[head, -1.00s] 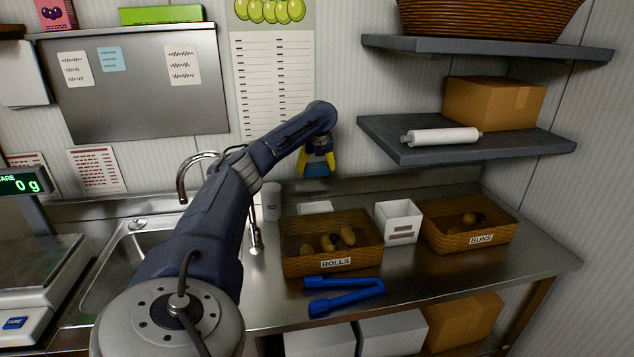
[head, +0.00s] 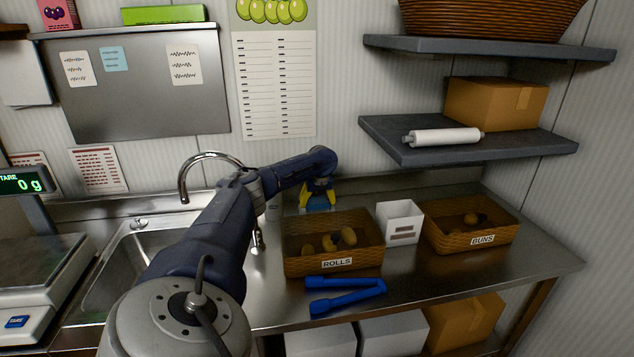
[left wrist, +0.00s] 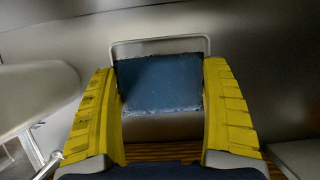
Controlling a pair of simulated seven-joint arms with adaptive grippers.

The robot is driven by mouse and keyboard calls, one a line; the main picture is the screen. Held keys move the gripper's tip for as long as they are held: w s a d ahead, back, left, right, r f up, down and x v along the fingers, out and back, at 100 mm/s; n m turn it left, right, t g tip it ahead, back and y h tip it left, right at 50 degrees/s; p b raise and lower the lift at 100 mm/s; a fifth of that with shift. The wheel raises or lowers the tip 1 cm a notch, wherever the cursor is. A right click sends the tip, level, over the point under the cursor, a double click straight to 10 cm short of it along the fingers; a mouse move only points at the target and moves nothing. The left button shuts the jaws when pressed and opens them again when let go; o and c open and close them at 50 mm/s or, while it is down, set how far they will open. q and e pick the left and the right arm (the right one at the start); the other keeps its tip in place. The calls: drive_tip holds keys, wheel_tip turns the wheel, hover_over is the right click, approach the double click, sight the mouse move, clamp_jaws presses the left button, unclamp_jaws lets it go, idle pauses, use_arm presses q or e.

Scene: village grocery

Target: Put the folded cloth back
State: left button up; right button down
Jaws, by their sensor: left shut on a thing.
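My left gripper (head: 318,204), with yellow fingers, is low behind the rolls basket, near the back of the steel counter. It is shut on the folded cloth, a small blue-teal pad. In the left wrist view the cloth (left wrist: 160,84) sits between the two yellow fingers. A pale, thin-rimmed holder (left wrist: 160,40) shows around the cloth's far edge, with a grey surface below the cloth. I cannot tell whether the cloth touches it. In the head view the gripper and basket hide that spot. My right gripper is not in view.
The rolls basket (head: 305,265) stands just in front of the gripper. A white box (head: 399,222) and the buns basket (head: 460,241) are to its right. Blue tongs (head: 345,295) lie in front. The sink and tap (head: 184,185) are to the left.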

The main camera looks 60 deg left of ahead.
use_arm(q)
drive_tip(key=shift+f, duration=1.2)
drive_tip(key=shift+f, duration=0.1)
drive_tip(key=o, duration=1)
drive_tip(key=v, duration=1.2)
drive_tip(key=shift+w, duration=0.1)
